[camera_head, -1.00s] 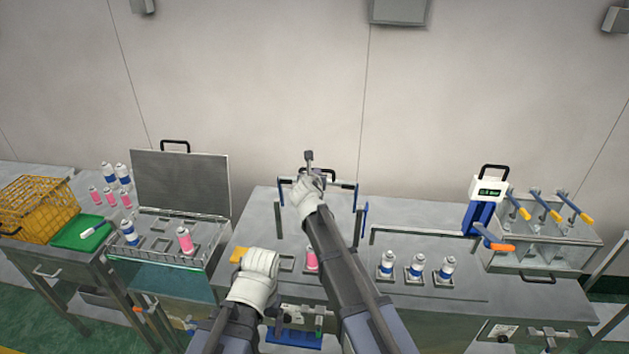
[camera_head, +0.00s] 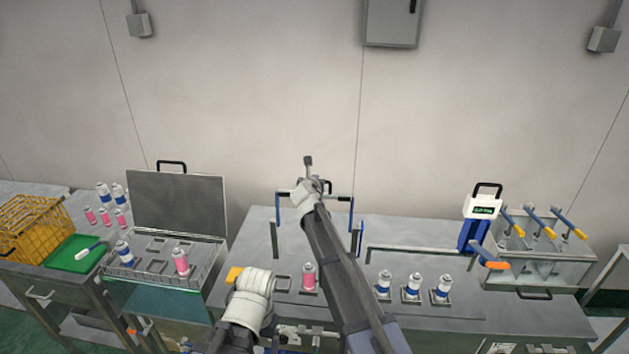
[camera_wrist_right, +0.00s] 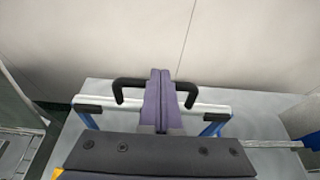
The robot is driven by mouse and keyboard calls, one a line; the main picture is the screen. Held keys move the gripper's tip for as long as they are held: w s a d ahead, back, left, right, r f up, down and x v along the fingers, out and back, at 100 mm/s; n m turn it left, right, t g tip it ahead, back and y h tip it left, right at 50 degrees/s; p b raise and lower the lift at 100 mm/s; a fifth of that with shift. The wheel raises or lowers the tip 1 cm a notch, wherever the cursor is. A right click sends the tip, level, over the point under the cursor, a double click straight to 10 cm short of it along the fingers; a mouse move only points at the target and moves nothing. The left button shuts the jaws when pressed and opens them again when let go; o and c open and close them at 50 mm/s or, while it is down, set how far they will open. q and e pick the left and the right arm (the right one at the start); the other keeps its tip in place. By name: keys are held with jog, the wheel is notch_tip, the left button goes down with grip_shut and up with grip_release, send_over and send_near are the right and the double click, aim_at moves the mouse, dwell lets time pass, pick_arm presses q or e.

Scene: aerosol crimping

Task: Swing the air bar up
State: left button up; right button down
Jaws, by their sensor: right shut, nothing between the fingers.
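The air bar (camera_head: 334,197) stands raised at the back of the middle bench. It is a silver crossbar on blue side arms, and it also shows in the right wrist view (camera_wrist_right: 204,106). A black handle (camera_wrist_right: 130,83) rises from it. My right gripper (camera_wrist_right: 160,80) is shut, with its purple fingers in front of the middle of the handle. No part of the bar is seen between the fingers, and I cannot tell whether they touch it. In the head view my right arm hides the middle of the bar. My left gripper is out of view; only part of my left arm shows.
A pink can (camera_head: 309,276) stands left of my right arm, and blue-banded cans (camera_head: 413,286) stand to its right. A blue-and-white device (camera_head: 478,220) and a clear box (camera_head: 540,262) are at the right. An open-lidded bath (camera_head: 178,203) is at the left.

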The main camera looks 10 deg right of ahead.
jog(key=s+a+r+p, duration=0.2)
jog(key=s+r+p, duration=0.5)
jog(key=r+p, duration=0.2)
dwell(0.6)
jog(key=shift+f, duration=0.1)
